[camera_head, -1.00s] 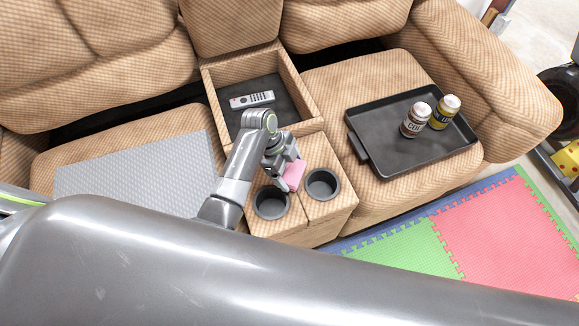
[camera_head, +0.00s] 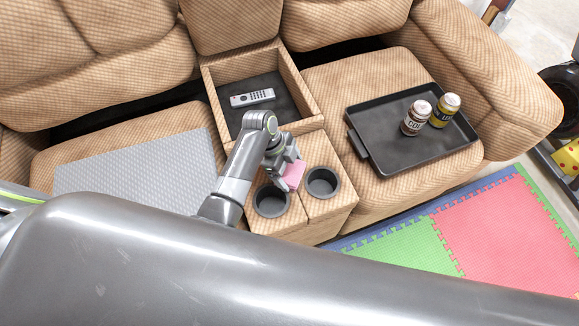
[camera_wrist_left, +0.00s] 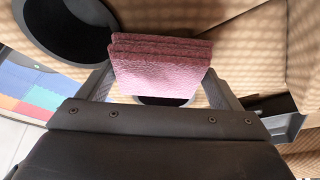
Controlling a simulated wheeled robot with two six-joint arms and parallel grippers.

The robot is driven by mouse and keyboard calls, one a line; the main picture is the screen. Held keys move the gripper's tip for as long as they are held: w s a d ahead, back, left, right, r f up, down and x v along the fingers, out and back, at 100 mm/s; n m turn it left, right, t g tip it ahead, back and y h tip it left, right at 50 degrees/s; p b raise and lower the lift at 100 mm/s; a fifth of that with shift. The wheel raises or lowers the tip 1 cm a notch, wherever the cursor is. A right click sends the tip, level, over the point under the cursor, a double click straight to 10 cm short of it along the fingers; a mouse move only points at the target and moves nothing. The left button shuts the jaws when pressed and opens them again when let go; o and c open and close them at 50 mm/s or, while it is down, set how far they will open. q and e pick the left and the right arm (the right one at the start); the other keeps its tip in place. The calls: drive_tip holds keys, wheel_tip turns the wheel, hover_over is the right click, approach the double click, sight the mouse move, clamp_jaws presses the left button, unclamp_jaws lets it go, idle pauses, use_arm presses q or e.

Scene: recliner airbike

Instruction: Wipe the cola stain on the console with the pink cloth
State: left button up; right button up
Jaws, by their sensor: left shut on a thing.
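The pink cloth (camera_head: 293,175) is a small folded pad held in my left gripper (camera_head: 289,170), over the console (camera_head: 318,210) close to its two cup holders. In the left wrist view the cloth (camera_wrist_left: 160,66) sits between the two fingers of my left gripper (camera_wrist_left: 158,85), which is shut on it. I cannot tell whether the cloth touches the console top. I see no cola stain; the cloth and the gripper cover part of the console surface. My right gripper does not show.
Two cup holders (camera_head: 322,183) are sunk in the console. Behind them an open bin (camera_head: 285,108) holds a remote (camera_head: 252,98). A black tray (camera_head: 390,160) with two cans (camera_head: 416,118) lies on the right seat. A grey mat (camera_head: 135,172) covers the left seat.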

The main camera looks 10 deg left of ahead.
use_arm(q)
drive_tip(key=shift+f+p, duration=0.25)
drive_tip(key=shift+p, duration=0.15)
idle(1.0)
